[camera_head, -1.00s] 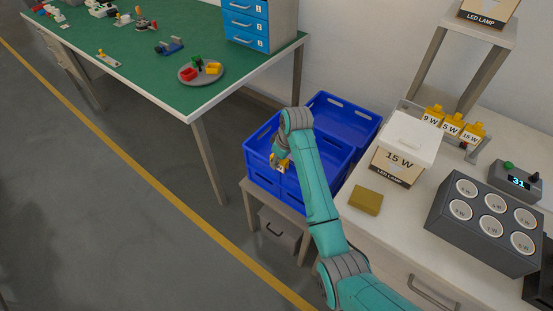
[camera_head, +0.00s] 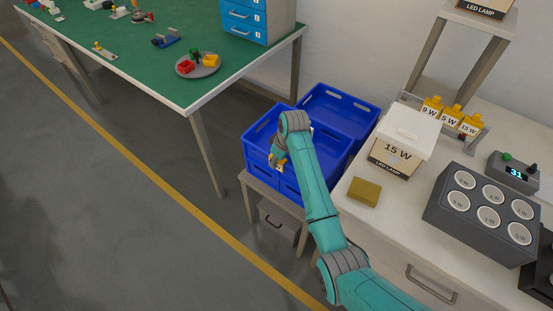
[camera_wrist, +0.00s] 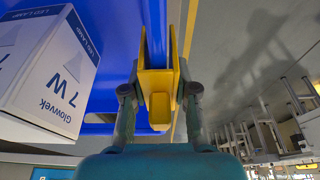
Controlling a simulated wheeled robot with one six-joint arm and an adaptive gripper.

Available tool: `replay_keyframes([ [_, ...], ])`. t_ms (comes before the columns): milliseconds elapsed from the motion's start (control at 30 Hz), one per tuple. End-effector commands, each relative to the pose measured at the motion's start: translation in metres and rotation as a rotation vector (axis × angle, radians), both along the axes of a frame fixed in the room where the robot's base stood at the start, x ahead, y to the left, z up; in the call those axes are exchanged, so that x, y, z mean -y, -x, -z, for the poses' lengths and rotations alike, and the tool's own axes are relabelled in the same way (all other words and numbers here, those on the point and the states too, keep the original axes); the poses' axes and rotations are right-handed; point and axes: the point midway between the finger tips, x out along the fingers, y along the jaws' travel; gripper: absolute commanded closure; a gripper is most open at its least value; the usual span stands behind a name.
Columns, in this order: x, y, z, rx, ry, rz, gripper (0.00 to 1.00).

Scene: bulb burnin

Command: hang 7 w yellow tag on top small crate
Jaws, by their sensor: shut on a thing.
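My gripper (camera_wrist: 158,92) is shut on the yellow tag (camera_wrist: 158,84). In the wrist view the tag's two yellow sides lie on either side of the blue crate rim (camera_wrist: 156,28), so it appears to straddle it. I cannot tell whether it rests fully on the rim. In the head view the tag (camera_head: 277,165) shows at the near wall of the front blue crate (camera_head: 257,160), partly hidden by my wrist. The tag's lettering is not readable. A white box marked 7 W (camera_wrist: 45,75) lies inside the crate.
Another blue crate (camera_head: 345,105) stands behind. The crates are on a low stand (camera_head: 250,187) between the green table (camera_head: 110,50) and the white bench (camera_head: 385,225). More yellow tags (camera_head: 452,115) hang on a rack beside the 15 W box (camera_head: 400,150). Floor at left is clear.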

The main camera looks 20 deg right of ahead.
Motion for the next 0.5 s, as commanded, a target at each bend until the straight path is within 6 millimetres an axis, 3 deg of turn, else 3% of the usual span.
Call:
replay_keyframes([
  [67,0.0,0.0,0.0,0.0,0.0,0.0,0.93],
  [100,0.0,0.0,0.0,0.0,0.0,0.0,0.65],
  [200,0.0,0.0,-0.0001,0.0,0.0,0.0,0.43],
  [500,0.0002,0.0001,-0.0009,0.0,0.0,0.0,0.43],
])
